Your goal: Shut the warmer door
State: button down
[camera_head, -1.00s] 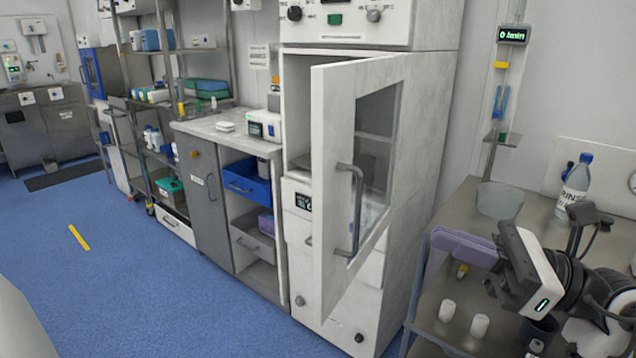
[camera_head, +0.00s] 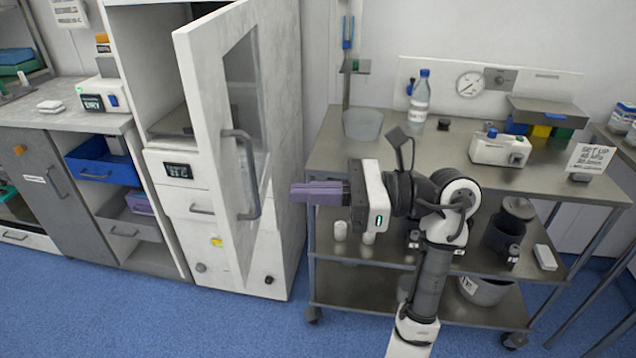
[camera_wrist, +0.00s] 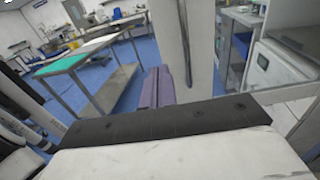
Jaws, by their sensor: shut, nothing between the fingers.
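The white warmer door (camera_head: 205,100) stands wide open, swung out from the tall warmer cabinet (camera_head: 140,60). It has a glass pane (camera_head: 243,85) and a grey bar handle (camera_head: 243,175) on its outer face. My gripper (camera_head: 296,194) is shut and empty, with its purple fingers pointing left toward the door. The fingertips are right of the handle in the head view and look apart from it. In the wrist view, my purple fingers (camera_wrist: 157,88) are together, and a white upright panel (camera_wrist: 185,45), seemingly the door, rises just beyond and to their right.
A counter (camera_head: 65,118) with blue bins adjoins the warmer on the left. Blue floor (camera_head: 130,310) is clear in front.

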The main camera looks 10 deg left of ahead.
aim_at(223, 193)
jog(key=a+p, duration=0.1)
jog(key=a, duration=0.2)
jog(key=s+a, duration=0.1)
jog(key=a, duration=0.2)
jog(key=a+p, duration=0.1)
jog(key=a, duration=0.2)
jog(key=shift+s+a+r+p, duration=0.1)
jog(key=shift+s+a+p, duration=0.05)
jog(key=shift+p, duration=0.15)
jog(key=shift+a, duration=0.1)
